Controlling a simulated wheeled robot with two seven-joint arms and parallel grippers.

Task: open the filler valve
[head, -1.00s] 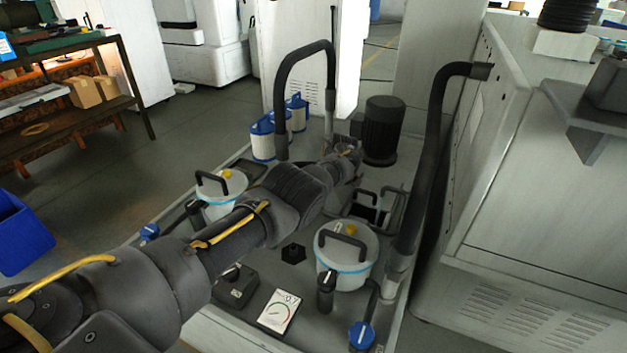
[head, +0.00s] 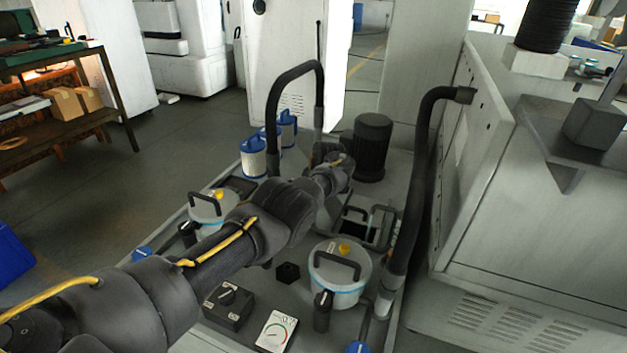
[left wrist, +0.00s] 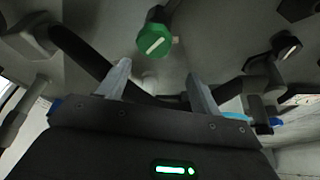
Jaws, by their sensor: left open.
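A green faceted knob with a white bar (left wrist: 155,38) shows in the left wrist view, and I take it for the filler valve's handle. No label on it is readable. The bar runs slanted, and the knob sits on a short stem. My left gripper (left wrist: 158,78) is open, its two pale fingers pointing toward the knob. The knob is beyond the fingertips, not clasped. In the head view my left arm reaches across the filter unit to its back, where my left gripper (head: 338,168) is partly hidden. I cannot make out the green knob there. My right gripper is not in view.
A black hose loop (head: 272,115) stands by the gripper, and a black motor (head: 372,148) stands behind it. A thick hose (head: 414,195) rises at right. Two lidded canisters, one at front (head: 338,290), a switch box (head: 229,305) and a gauge (head: 277,332) surround my arm.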

